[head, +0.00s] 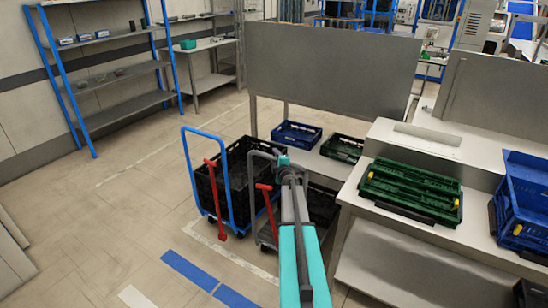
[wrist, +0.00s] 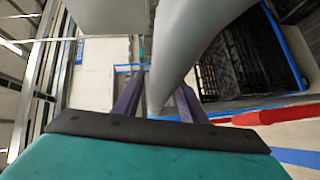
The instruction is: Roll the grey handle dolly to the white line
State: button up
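The grey handle dolly (head: 264,155) stands on the floor, left of the workbench, with black crates and a red lever (head: 267,207). My gripper (head: 283,161) is at the top of its grey handle. In the wrist view the thick grey handle tube (wrist: 188,50) passes between the two purple fingers of my gripper (wrist: 158,92). A gap shows between the left finger and the tube; the right finger is partly hidden by it. A white line (head: 222,247) runs on the floor in front of the dollies. A shorter white mark (head: 136,297) lies at the bottom left.
A blue-handled dolly (head: 186,160) with a black crate and red lever stands close on the left. Blue floor stripes (head: 188,270) lie in front. The workbench (head: 350,190) with crates is close on the right. Open floor extends to the left, with shelves (head: 125,75) behind.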

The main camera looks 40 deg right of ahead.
jog(key=shift+w+d+f, duration=0.1)
jog(key=shift+w+d, duration=0.25)
jog(key=shift+w, duration=0.25)
grip_shut()
jog(key=shift+a, duration=0.15)
